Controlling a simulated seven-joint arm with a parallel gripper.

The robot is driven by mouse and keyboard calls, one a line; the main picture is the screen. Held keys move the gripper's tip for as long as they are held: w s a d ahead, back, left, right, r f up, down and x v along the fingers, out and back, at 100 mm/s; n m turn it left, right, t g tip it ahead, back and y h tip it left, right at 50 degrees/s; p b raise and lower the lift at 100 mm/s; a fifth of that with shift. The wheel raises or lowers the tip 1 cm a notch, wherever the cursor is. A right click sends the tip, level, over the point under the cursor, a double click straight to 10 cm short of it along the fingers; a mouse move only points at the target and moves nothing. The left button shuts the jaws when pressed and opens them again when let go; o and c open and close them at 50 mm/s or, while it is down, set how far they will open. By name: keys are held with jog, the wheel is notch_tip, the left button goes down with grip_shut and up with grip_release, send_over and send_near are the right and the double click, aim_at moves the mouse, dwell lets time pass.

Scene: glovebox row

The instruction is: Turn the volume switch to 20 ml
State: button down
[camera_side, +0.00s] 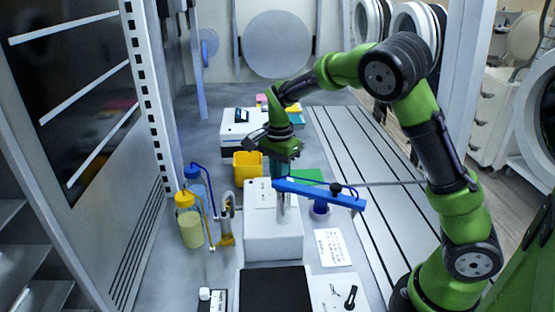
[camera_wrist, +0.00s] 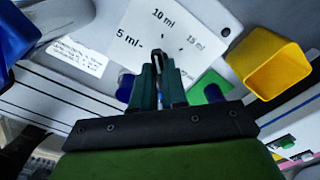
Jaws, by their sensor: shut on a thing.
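A yellow container (camera_side: 248,167) stands behind the box; it is at the right in the wrist view (camera_wrist: 275,65). Bottles with yellow (camera_side: 189,222) and blue (camera_side: 197,180) caps stand at the left. A dark square plate (camera_side: 275,291) lies in front. The slotted surface at right is clear.

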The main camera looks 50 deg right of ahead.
jog(key=shift+r, duration=0.1)
jog(key=c, duration=1.2)
grip_release()
jog(key=shift+o, duration=0.2)
notch_tip(320, 180, up, 17)
